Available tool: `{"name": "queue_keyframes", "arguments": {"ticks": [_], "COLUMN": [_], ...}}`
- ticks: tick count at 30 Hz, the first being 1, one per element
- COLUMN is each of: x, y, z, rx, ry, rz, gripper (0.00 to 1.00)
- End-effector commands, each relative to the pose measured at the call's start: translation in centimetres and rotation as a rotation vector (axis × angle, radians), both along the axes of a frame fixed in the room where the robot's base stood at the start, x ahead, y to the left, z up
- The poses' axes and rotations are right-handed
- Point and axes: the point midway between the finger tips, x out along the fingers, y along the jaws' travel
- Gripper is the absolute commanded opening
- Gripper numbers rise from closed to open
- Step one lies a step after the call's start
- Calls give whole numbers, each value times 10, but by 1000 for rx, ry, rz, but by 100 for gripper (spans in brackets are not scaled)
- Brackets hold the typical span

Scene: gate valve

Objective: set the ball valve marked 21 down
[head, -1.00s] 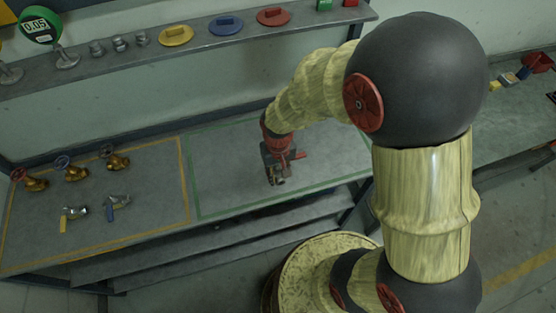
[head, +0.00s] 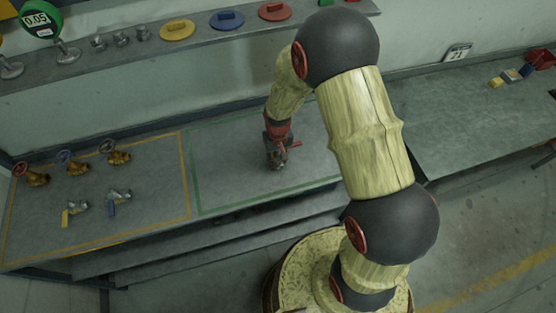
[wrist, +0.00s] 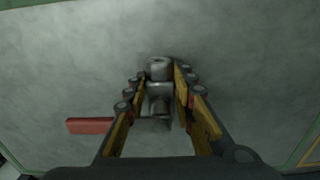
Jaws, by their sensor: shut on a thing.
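My gripper (head: 276,158) points down at the bench inside the green outline (head: 208,217). It is shut on a grey metal ball valve (wrist: 158,88), whose red lever (wrist: 90,126) sticks out to the left in the wrist view. The valve body sits between the two fingers, with the bench surface close behind it. I cannot tell whether it touches the bench, and no number on it is readable. In the head view the gripper mostly hides the valve.
A yellow outline (head: 187,180) on the left holds several brass wheel valves (head: 75,163) and two lever valves (head: 119,196). A shelf (head: 190,48) above carries discs and a green gauge (head: 40,20). A sign reading 21 (head: 457,53) stands far right. The green area around my gripper is clear.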

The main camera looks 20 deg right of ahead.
Motion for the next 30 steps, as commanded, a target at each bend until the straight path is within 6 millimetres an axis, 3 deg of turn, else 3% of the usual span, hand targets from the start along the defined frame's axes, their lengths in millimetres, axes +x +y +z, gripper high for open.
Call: {"name": "queue_keyframes", "arguments": {"ticks": [13,14,23,30], "x": [2,1,1,1], "y": [0,0,0,0], "z": [-11,-12,-11,-11], "rx": [0,0,0,0], "ry": [-5,-3,-3,-3], "rz": [0,0,0,0], "gripper": [0,26,43,43]}}
